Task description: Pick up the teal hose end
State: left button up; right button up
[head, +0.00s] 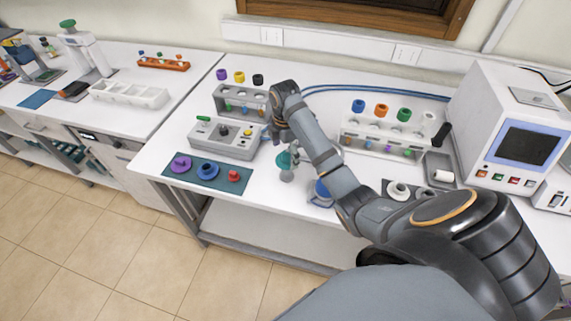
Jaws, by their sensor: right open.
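A small teal piece (285,160), which looks like the teal hose end, stands upright on the white table in the middle of the head view. My right arm reaches across the table from the lower right. My right gripper (276,139) points down just behind and left of the teal piece. The gripper is open; its fingers are small and dark here, and I see nothing held. I cannot tell whether a finger touches the teal piece. My left gripper is out of view.
A grey control box (224,139) and a rack (240,101) stand left of my gripper. A teal mat (207,174) holds coloured parts. Blue hoses (375,91) run along the back. A tube rack (388,137) and a white instrument (515,130) stand right.

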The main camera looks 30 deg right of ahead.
aim_at(286, 165)
jog(key=shift+f+b, duration=0.35)
jog(key=shift+b, duration=0.05)
jog(key=f+b, duration=0.1)
jog(key=s+f+b, duration=0.1)
jog(key=shift+f+b, duration=0.3)
jog(key=shift+b, duration=0.1)
jog(key=shift+f+p, duration=0.55)
jog(key=shift+p, duration=0.25)
jog(key=shift+w+f, duration=0.15)
jog(key=c, duration=1.4)
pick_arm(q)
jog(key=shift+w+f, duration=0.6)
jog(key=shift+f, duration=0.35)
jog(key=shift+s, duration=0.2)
pick_arm(e)
jog(key=shift+c, duration=0.5)
